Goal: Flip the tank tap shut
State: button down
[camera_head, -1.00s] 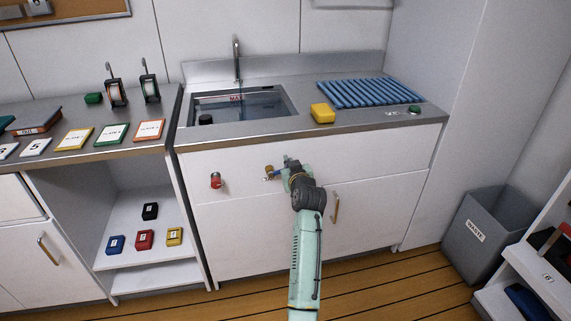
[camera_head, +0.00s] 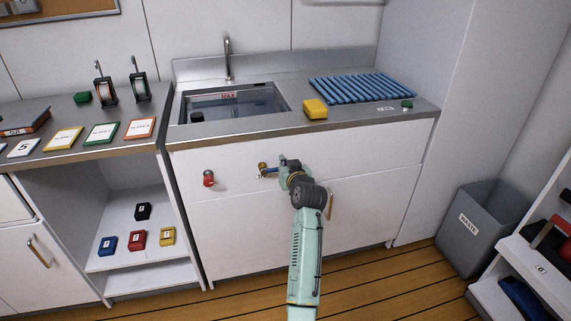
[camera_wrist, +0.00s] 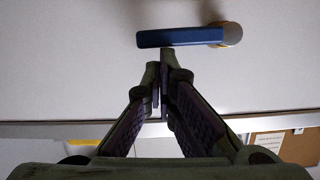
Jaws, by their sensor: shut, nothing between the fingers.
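The tank tap (camera_head: 263,168) is a brass fitting on the white cabinet front below the sink, with a blue lever (camera_head: 267,175). In the wrist view the blue lever (camera_wrist: 175,38) lies level, reaching left from its round brass end (camera_wrist: 230,34). My gripper (camera_head: 283,160) is just right of the tap in the head view. In the wrist view my gripper (camera_wrist: 159,68) has its fingertips together and empty, close to the lever's free half. A small gap shows between them; contact is not clear.
A red knob (camera_head: 208,178) sits left of the tap. Above are the sink tank (camera_head: 280,112) with a MAX mark, a yellow block (camera_head: 315,109) and a blue rack (camera_head: 360,90). A grey waste bin (camera_head: 480,230) stands right. Floor before the cabinet is open.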

notch_tip(320, 180, up, 4)
jog(key=p, duration=0.2)
jog(key=shift+a+f+p, duration=0.1)
jog(key=shift+a+p, duration=0.05)
jog(key=shift+p, duration=0.15)
jog(key=b+v, duration=0.2)
jog(key=v, duration=0.8)
jog(key=shift+b, duration=0.3)
